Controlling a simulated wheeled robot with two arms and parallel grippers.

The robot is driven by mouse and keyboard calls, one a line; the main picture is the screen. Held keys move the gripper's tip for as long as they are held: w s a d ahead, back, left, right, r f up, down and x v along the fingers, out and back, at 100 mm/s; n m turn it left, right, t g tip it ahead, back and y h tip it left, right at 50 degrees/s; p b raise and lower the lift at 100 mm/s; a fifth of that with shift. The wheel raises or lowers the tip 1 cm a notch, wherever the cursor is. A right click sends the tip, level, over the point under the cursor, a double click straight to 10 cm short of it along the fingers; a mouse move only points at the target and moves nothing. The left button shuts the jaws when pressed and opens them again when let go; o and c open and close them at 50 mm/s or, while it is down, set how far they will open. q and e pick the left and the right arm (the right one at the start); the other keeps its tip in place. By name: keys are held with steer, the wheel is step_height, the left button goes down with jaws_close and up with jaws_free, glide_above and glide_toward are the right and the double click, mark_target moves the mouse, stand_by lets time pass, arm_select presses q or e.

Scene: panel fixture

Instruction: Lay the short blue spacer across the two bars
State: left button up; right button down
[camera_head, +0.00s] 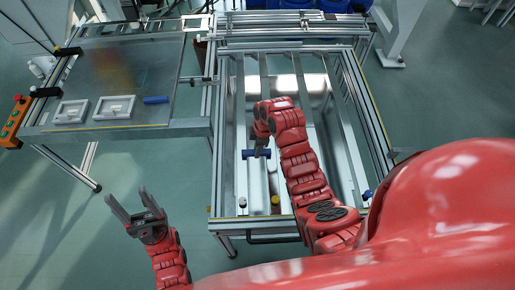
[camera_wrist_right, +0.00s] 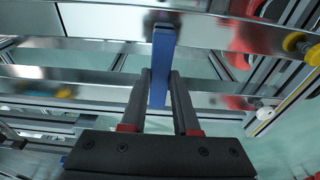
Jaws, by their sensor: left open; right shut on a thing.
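A blue spacer (camera_head: 249,154) is held in my right gripper (camera_head: 262,146), which reaches down over the frame fixture. In the right wrist view the spacer (camera_wrist_right: 161,62) stands between the two dark fingers of my right gripper (camera_wrist_right: 160,85). Two metal bars, an upper one (camera_wrist_right: 90,22) and a lower one (camera_wrist_right: 70,86), run across that view, and the spacer overlaps them in the picture. I cannot tell whether it touches them. In the head view, bars (camera_head: 241,105) run lengthwise in the fixture. My left gripper (camera_head: 133,209) is open and empty, apart from the fixture.
Another blue piece (camera_head: 156,100) lies on the side table (camera_head: 150,62), beside two light rectangular trays (camera_head: 114,108) (camera_head: 71,112). The fixture's aluminium frame (camera_head: 374,115) encloses the bars. Floor around my left gripper is clear.

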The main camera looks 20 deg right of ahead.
steer(key=shift+f, duration=0.15)
steer(key=c, duration=1.1)
jaws_free()
steer(key=o, duration=0.5)
